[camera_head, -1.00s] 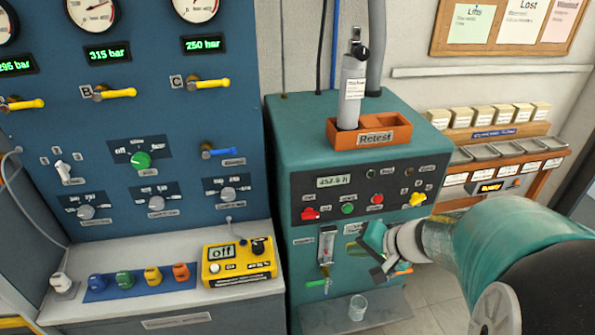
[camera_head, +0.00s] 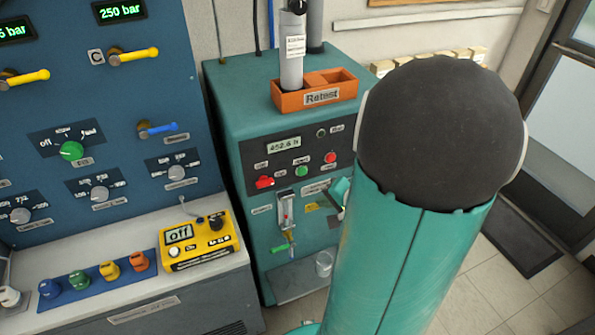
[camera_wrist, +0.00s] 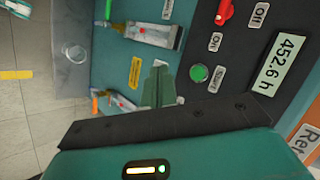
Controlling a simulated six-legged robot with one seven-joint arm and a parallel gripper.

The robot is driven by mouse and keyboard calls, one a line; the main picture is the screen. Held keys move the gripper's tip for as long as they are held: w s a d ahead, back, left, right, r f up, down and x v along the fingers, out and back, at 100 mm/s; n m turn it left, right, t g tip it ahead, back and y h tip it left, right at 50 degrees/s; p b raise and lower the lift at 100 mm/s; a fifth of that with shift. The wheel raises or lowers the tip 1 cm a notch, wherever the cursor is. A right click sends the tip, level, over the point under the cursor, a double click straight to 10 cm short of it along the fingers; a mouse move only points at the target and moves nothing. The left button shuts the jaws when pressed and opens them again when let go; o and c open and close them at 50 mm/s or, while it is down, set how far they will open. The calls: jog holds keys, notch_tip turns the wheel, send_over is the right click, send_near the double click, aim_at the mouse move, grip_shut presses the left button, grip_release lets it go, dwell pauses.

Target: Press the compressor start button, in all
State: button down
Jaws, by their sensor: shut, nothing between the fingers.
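The compressor is a teal cabinet (camera_head: 225,130) with a dark control panel. Its green start button (camera_head: 302,172) sits between a red on/off switch (camera_head: 264,182) and a red button (camera_head: 330,157). The wrist view shows the start button (camera_wrist: 198,73) beside its "Start" label, with the red switch (camera_wrist: 224,12) above it. My gripper (camera_wrist: 160,68) is shut and empty, its teal fingers just left of the start button in that view, apart from it. In the head view only a teal bit of my gripper (camera_head: 339,193) shows, below and right of the button; my arm hides the rest.
An orange Retest tray (camera_head: 345,92) holding a grey cylinder (camera_head: 291,50) stands on the cabinet. Below the panel are a flow tube (camera_head: 285,212) and a clear cup (camera_head: 324,263). The yellow control box (camera_head: 200,240) reads off. My arm hides the panel's right end.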

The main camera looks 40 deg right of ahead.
jog(key=shift+s, duration=0.2)
send_near(301, 176)
jog(key=shift+w+a+f, duration=0.2)
jog(key=shift+w+f, duration=0.55)
jog(key=shift+f, duration=0.35)
jog(key=shift+w+a+f, duration=0.25)
jog(key=shift+w+f, duration=0.5)
jog(key=shift+f, duration=0.3)
jog(key=shift+w, duration=0.15)
dwell(0.3)
jog(key=shift+w+d, duration=0.15)
jog(key=shift+w, duration=0.15)
jog(key=shift+w+d, duration=0.1)
jog(key=shift+w, duration=0.35)
dwell(0.7)
jog(key=shift+s, duration=0.9)
jog(key=shift+a, duration=0.25)
